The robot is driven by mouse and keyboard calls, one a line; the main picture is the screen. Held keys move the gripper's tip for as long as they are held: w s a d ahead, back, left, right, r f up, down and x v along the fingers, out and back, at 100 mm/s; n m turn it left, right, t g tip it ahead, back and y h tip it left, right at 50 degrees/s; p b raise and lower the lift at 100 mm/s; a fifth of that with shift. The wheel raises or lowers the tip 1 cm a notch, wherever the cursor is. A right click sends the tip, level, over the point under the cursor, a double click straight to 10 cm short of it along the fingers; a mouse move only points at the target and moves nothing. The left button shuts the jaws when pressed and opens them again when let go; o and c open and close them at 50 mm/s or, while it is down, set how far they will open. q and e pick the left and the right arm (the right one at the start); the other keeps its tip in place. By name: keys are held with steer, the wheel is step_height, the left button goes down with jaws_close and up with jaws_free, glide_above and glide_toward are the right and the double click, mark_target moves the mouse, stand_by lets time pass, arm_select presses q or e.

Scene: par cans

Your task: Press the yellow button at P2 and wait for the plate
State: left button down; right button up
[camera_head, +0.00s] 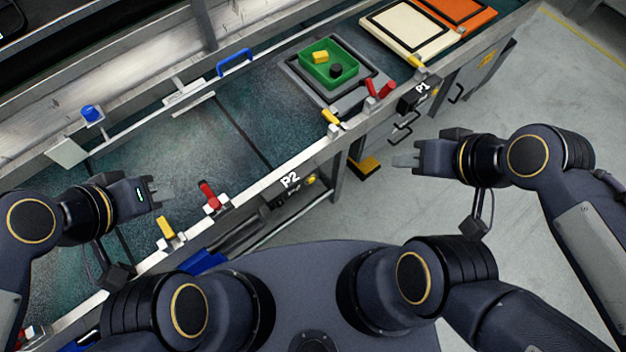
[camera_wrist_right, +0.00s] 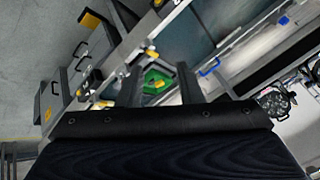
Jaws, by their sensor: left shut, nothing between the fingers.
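The P2 label (camera_head: 290,180) is on the rail's front side in the head view. A small yellow button (camera_head: 311,181) shows beside it on a dark box. A grey plate (camera_head: 300,84) sits on the belt further up, near P1, bearing a green tray (camera_head: 345,78) with a yellow block (camera_head: 320,57) and a black round piece (camera_head: 337,69). The tray also shows in the right wrist view (camera_wrist_right: 163,75). My left gripper (camera_head: 156,194) is shut and empty over the belt, left of P2. My right gripper (camera_head: 400,161) is open and empty over the floor, right of P2, apart from the button.
A red lever (camera_head: 209,194) and a yellow lever (camera_head: 166,228) stand on the near rail by my left gripper. A blue handle (camera_head: 235,61) is on the far rail. Cream (camera_head: 405,32) and orange (camera_head: 462,10) panels lie beyond. The belt below the plate is clear.

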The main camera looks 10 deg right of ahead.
jaws_close()
stand_by(1.4)
